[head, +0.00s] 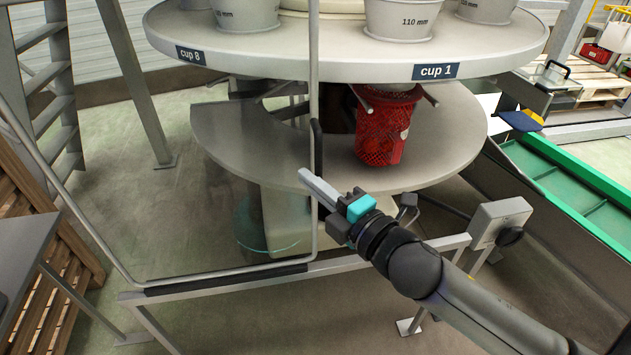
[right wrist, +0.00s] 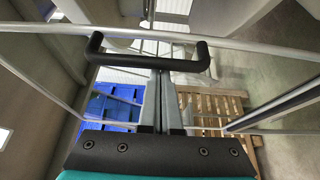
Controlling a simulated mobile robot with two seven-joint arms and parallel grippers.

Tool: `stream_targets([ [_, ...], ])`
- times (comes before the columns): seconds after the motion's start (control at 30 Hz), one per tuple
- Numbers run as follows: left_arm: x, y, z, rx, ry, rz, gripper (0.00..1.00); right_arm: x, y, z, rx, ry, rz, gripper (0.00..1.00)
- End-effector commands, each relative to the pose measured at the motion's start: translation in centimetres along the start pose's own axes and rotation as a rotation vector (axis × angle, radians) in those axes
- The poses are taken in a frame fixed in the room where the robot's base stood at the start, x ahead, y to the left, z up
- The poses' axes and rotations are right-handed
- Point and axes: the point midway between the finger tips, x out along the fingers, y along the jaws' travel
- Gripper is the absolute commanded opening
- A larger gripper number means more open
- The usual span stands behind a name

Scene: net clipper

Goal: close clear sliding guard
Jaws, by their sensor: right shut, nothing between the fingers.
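The clear sliding guard (head: 314,62) is a see-through panel in a thin grey tube frame. It stands in front of the left part of the round machine, and the right part with cup 1 is uncovered. Its black handle (head: 317,148) is on the frame's right upright; the handle also shows in the right wrist view (right wrist: 150,58), across the top of the fingers. My right gripper (head: 303,174) is shut and empty, with its fingertips just below and beside the handle. I cannot tell whether they touch it. My left gripper is not in view.
A red net (head: 385,128) hangs below the cup 1 label (head: 435,71) over a round grey plate (head: 455,145). A lower rail (head: 215,285) runs under the guard. A grey box (head: 500,220) is on the rail's right end. A green conveyor (head: 580,190) lies at right.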

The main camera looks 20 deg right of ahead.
Motion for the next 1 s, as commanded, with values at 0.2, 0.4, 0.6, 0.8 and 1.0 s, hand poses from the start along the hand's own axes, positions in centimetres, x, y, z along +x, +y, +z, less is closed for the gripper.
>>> stream_targets([
  [0.2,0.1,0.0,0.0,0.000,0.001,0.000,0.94,-0.4,0.1,0.5,0.000,0.001,0.001,0.00],
  [0.4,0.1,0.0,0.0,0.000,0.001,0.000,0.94,-0.4,0.1,0.5,0.000,0.001,0.001,0.00],
  [0.6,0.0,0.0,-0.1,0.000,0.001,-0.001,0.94,-0.5,0.0,0.7,0.000,0.001,0.000,0.00],
  [0.8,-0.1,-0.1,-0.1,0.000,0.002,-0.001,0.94,-0.9,-0.1,2.4,-0.002,-0.002,-0.004,0.00],
  [1.0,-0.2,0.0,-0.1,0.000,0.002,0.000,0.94,-2.1,-0.5,6.4,-0.004,-0.008,-0.011,0.00],
])
